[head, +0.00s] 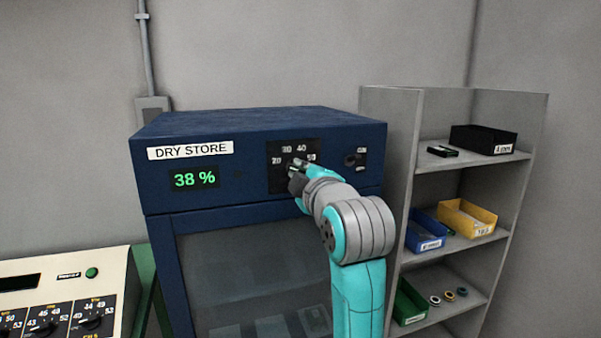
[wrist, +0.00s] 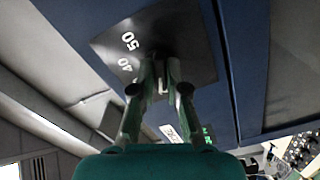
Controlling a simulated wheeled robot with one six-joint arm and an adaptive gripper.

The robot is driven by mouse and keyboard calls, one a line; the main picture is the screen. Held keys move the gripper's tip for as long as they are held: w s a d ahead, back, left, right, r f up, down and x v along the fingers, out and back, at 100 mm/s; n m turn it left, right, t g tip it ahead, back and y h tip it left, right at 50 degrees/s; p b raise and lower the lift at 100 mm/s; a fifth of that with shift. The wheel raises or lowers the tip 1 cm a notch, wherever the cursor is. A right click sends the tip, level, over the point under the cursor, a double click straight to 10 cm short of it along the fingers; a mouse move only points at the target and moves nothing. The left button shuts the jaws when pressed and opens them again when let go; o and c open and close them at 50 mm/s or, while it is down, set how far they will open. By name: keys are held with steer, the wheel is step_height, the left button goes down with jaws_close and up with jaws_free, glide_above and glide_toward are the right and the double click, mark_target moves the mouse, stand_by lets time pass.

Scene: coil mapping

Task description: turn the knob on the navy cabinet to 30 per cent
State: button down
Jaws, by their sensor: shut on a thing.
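The navy cabinet (head: 250,122) stands in the middle of the head view, with a "DRY STORE" label (head: 190,150). Its green display (head: 195,179) reads 38 %. A dark dial plate (head: 275,150) on its front is marked 20, 30, 40 and 50. My gripper (head: 296,166) is at this plate, shut on the knob, which is mostly hidden behind the fingers. In the wrist view my gripper (wrist: 161,65) reaches to the plate (wrist: 197,58), where 50 and 40 show beside the fingers. The knob's pointer cannot be made out.
A small switch (head: 350,160) sits right of the dial. A grey shelf (head: 390,110) with bins stands close on the right. A cream panel with knobs (head: 65,272) is at the lower left. A glazed door (head: 250,270) lies below the controls.

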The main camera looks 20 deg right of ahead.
steer(key=shift+m, duration=4.2)
steer(key=c, duration=1.2)
jaws_free()
steer(key=s, duration=1.2)
